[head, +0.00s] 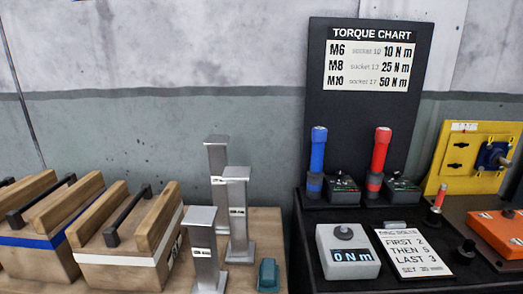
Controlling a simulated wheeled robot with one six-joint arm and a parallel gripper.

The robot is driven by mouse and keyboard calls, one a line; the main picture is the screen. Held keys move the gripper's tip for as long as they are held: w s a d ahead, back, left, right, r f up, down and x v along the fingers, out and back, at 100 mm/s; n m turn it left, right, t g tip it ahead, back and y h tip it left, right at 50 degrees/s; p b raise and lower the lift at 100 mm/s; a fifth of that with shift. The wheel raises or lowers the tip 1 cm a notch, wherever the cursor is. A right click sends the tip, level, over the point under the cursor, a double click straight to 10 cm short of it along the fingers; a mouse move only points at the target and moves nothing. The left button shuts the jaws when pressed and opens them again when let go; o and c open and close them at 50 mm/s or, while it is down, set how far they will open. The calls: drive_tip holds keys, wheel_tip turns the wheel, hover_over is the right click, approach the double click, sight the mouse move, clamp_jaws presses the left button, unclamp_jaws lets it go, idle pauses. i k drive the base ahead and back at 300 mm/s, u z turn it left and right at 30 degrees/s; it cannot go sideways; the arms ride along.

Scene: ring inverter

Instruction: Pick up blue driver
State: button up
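The blue driver (317,158) stands upright on the black bench at the left, in front of the dark torque chart board. Its blue body is on top and its lower end is dark. A small dark device (343,187) with a sloped face stands just to its right. My gripper is not in view.
A red driver (380,158) stands upright to the right, with a similar dark device (403,190) beside it. In front are a grey box reading 0 Nm (347,252) and a white instruction card (414,252). Metal posts (238,215) and wooden boxes (125,240) stand left.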

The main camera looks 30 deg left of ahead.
sight(319, 137)
drive_tip(key=u, duration=0.45)
drive_tip(key=i, duration=1)
